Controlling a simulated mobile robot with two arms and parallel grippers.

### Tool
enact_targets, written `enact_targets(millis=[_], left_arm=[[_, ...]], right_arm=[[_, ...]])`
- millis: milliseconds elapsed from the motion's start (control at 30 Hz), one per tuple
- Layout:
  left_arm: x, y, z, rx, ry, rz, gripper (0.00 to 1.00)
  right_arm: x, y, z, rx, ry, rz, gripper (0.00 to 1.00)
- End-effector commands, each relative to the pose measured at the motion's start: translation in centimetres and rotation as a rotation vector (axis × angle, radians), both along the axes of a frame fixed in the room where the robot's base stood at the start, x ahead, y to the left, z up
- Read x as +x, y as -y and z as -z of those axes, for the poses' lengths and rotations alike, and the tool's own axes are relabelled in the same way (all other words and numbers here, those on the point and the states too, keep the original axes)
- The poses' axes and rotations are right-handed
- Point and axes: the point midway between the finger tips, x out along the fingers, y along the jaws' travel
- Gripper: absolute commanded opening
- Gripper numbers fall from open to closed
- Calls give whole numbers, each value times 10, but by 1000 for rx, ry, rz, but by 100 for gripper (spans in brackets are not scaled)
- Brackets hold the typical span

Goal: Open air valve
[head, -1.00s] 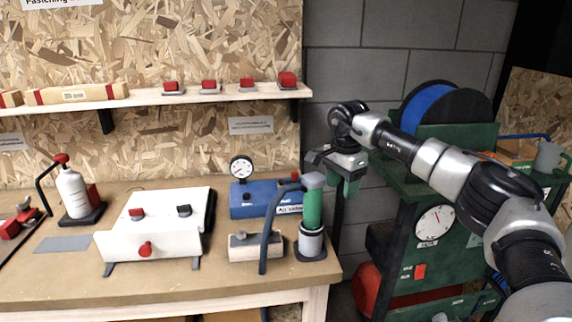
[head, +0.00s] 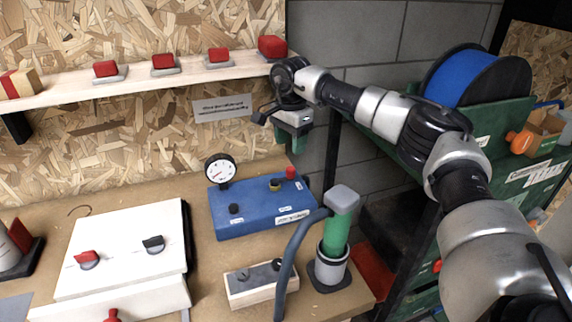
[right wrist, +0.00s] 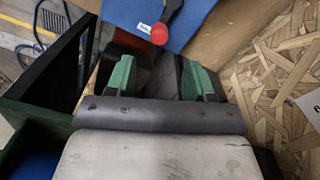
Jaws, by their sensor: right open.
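The blue box (head: 245,215) stands on the bench, with a round dial gauge (head: 220,168) at its back left and a partly legible label on its front. On top are a red knob (head: 291,172) at the back right, a brass fitting (head: 275,185) and a black knob (head: 236,209). My right gripper (head: 291,150) has green fingers and appears above the red knob in the head view. In the right wrist view, its open fingers (right wrist: 163,80) are empty; the blue box (right wrist: 135,14) and red knob (right wrist: 159,33) lie beyond them. My left gripper is out of view.
A green cylinder (head: 336,236) with a dark hose stands before the box's right side, beside a wooden block (head: 258,285). A white panel box (head: 125,250) is at left. A shelf (head: 150,80) with red buttons runs above. A dark green cart (head: 400,180) is right.

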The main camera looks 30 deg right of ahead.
Motion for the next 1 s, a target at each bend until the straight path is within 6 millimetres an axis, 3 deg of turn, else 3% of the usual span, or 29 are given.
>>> enact_targets(millis=[200, 433, 867, 1000], left_arm=[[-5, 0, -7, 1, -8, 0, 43], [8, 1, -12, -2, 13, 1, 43], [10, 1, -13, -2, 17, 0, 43], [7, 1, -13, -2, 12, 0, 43]], right_arm=[[-1, 0, 43, -1, -5, 0, 53], [-1, 0, 77, 0, -3, 1, 53], [0, 0, 88, 0, -1, 0, 53], [0, 0, 87, 0, -1, 0, 31]])
